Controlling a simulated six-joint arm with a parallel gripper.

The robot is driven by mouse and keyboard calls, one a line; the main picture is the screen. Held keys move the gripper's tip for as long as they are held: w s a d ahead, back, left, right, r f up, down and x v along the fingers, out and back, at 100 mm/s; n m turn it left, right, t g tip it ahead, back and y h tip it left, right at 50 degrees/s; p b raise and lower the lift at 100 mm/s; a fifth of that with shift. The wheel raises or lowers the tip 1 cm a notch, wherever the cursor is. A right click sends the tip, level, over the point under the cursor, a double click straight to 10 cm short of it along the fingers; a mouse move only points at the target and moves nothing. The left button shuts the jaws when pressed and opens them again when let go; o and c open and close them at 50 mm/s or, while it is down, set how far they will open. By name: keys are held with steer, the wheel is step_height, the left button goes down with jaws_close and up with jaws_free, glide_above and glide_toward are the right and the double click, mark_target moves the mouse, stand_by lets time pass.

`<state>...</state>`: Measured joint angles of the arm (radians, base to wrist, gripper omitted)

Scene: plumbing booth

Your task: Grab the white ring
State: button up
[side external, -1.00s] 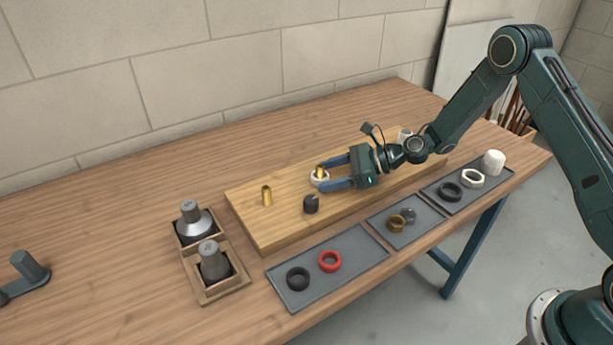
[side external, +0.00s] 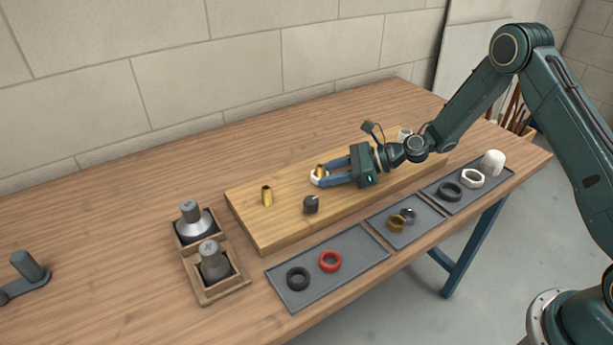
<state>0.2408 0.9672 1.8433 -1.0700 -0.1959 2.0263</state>
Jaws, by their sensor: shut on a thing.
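The white ring (side external: 315,179) is on the wooden board (side external: 262,232), around the lower part of a brass post (side external: 320,169). My gripper (side external: 322,177) reaches in from the right, with its blue fingers shut on the white ring. The fingers hide part of the ring, and I cannot tell whether it touches the board.
A second brass post (side external: 267,195) and a dark post (side external: 311,205) stand on the board close by. In front, grey trays hold a red ring (side external: 330,261), a black ring (side external: 298,279), nuts and a white cap (side external: 493,162). A wooden holder (side external: 222,287) with grey parts stands left.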

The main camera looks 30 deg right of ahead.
step_height(320, 180, up, 20)
steer(key=shift+f, duration=0.15)
stand_by(0.5)
steer(key=shift+d+f, duration=0.1)
stand_by(0.6)
